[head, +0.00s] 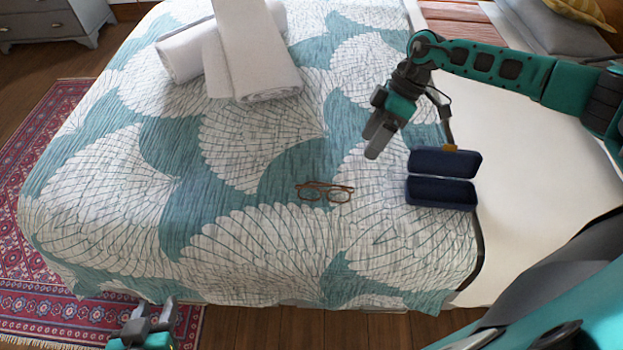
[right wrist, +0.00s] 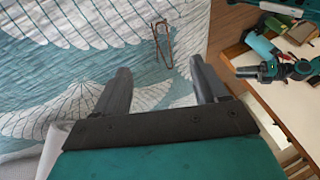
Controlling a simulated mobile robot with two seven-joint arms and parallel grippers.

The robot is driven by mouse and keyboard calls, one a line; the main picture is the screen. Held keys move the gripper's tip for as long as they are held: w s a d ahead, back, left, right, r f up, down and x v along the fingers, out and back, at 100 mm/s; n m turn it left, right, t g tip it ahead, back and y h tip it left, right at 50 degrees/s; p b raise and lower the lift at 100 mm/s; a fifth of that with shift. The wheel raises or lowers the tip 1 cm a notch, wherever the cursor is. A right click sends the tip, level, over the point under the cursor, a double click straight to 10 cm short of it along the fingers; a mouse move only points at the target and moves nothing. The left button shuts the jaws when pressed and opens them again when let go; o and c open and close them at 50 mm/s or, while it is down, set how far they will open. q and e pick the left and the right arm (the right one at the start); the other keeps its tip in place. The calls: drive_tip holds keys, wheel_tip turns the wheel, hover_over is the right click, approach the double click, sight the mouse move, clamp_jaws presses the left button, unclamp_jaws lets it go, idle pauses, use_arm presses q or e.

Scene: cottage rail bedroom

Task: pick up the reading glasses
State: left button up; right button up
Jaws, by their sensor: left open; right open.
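The reading glasses (head: 325,191), with thin brown frames, lie on the patterned bedspread near the front middle of the bed in the head view. They also show in the right wrist view (right wrist: 163,43), beyond the fingertips. My right gripper (head: 376,142) hangs over the bed, up and to the right of the glasses in the head view and apart from them. Its two fingers are spread and empty in the right wrist view (right wrist: 160,78). My left gripper (head: 155,312) is at the bottom left of the head view, in front of the bed, open and empty, far from the glasses.
An open dark blue case (head: 441,192) lies on the bed to the right of the glasses. White rolled towels (head: 262,70) lie farther back. The bedspread (head: 230,190) around the glasses is clear. A grey dresser (head: 45,22) stands at the far left.

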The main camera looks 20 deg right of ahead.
approach(339, 186)
drive_tip(key=s+f, duration=0.1)
drive_tip(key=f, duration=0.1)
drive_tip(key=x, duration=0.2)
drive_tip(key=b+x, duration=0.1)
drive_tip(key=x, duration=0.3)
drive_tip(key=shift+w+a+r+b, duration=0.2)
drive_tip(key=shift+w+a+b, duration=0.2)
drive_tip(key=shift+a+f, duration=0.1)
drive_tip(key=shift+f, duration=0.1)
drive_tip(key=shift+c, duration=0.6)
drive_tip(key=shift+r, duration=0.1)
clamp_jaws()
drive_tip(key=shift+r, duration=0.1)
